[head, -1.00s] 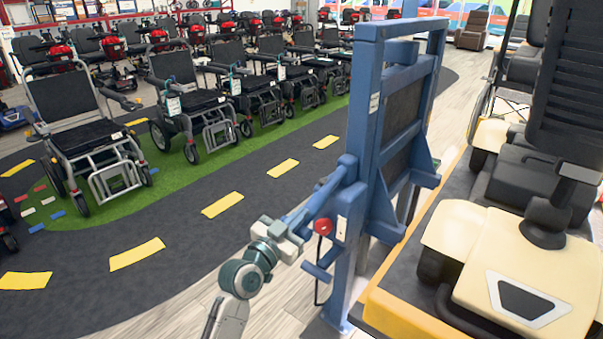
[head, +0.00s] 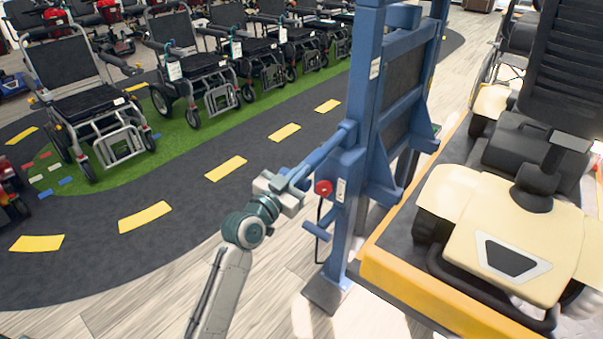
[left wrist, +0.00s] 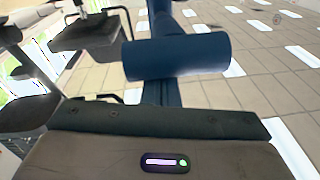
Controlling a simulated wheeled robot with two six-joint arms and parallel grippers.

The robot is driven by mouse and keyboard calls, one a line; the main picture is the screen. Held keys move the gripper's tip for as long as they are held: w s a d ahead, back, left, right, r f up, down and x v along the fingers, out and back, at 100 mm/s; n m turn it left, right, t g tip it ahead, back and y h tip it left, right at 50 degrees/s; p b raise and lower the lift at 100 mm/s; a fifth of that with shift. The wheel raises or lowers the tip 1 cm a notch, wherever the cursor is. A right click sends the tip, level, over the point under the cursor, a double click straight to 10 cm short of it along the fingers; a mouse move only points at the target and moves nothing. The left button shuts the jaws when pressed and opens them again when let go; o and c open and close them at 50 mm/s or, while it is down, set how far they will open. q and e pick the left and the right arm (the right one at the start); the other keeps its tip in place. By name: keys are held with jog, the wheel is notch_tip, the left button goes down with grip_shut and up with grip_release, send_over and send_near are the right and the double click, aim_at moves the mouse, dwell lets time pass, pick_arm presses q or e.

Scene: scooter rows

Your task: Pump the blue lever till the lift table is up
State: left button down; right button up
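The blue lever (head: 322,152) slopes down and left from a tall blue frame (head: 365,75). My left gripper (head: 288,188) is at the lever's lower end and appears shut on it; the fingertips are small here. In the left wrist view the lever's blue round grip (left wrist: 178,57) lies crosswise just beyond my gripper body, and the fingers are hidden. A low platform with an orange edge (head: 425,303) stands right of the frame and carries a cream-and-black scooter; I cannot tell for sure that it is the lift table. My right gripper is not in view.
A red button (head: 323,187) is on the blue frame, close to my gripper. The frame's foot (head: 325,294) stands on the wood-look floor. Several wheelchairs (head: 95,100) stand on green turf across the dark track (head: 180,180). The track is clear.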

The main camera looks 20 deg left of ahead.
pick_arm(q)
jog(key=r+v, duration=0.1)
jog(key=v, duration=0.9)
jog(key=shift+b, duration=0.3)
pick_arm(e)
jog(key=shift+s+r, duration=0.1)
pick_arm(q)
jog(key=shift+s, duration=0.1)
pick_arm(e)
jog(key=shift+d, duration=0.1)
